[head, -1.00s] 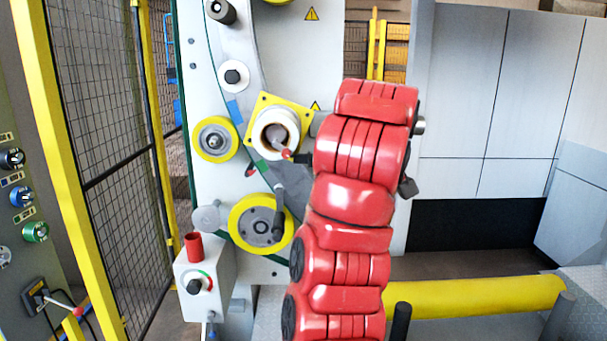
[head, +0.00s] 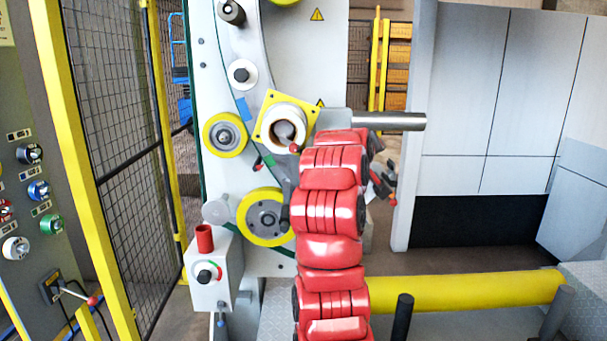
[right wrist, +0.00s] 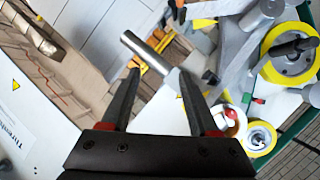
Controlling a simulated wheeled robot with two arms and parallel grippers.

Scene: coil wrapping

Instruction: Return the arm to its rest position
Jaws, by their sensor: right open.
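My right arm is the red segmented arm rising from the bottom middle of the head view. My right gripper (head: 383,180) shows partly there, beyond the arm's far end and right of the wrapping machine (head: 228,90). In the right wrist view the right gripper (right wrist: 160,98) has its two dark fingers spread apart with nothing between them. The grey metal bar (head: 390,121) sticks out of the machine above the gripper, and it also shows in the wrist view (right wrist: 146,50) beyond the fingertips. My left gripper is not in view.
A control box with a red cap (head: 206,274) stands left of the arm. A yellow horizontal roller (head: 470,291) lies low on the right. A mesh fence (head: 115,120) and a button panel (head: 35,180) are at left. Grey cabinets (head: 500,90) stand at right.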

